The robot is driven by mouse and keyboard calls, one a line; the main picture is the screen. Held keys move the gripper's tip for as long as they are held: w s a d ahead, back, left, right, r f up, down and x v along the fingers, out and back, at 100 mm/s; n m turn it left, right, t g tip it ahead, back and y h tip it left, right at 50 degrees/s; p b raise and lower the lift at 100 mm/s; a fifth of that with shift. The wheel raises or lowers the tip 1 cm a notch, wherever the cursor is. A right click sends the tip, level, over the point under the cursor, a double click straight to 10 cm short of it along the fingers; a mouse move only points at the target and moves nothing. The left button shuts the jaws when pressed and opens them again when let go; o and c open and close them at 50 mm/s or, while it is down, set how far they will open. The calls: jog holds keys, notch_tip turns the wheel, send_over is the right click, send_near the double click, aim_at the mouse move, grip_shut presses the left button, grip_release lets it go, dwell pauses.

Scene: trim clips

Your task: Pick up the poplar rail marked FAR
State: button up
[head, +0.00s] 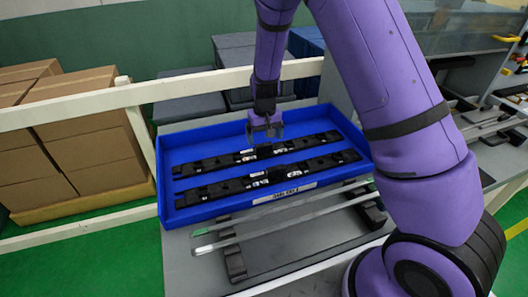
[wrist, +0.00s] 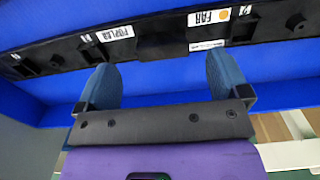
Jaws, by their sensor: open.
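The poplar rail marked FAR (wrist: 160,45) is a long black bar with white POPLAR and FAR labels and an orange dot beside FAR. My gripper (head: 265,136) is above that farther rail, pointing down. In the wrist view its two blue-grey fingers (wrist: 162,68) are wide apart and empty, with tips near the rail's lower edge. Whether they touch it is unclear.
A second black rail (head: 222,187) lies nearer in the same tray, roughly parallel. Metal bars (head: 285,204) lie on black supports in front of the tray. A white beam (head: 190,87) runs behind it, with cartons (head: 95,140) at left.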

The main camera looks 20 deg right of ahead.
aim_at(264, 144)
jog(key=f, duration=0.5)
jog(key=shift+w+a, duration=0.1)
jog(key=shift+w, duration=0.15)
jog(key=shift+r, duration=0.1)
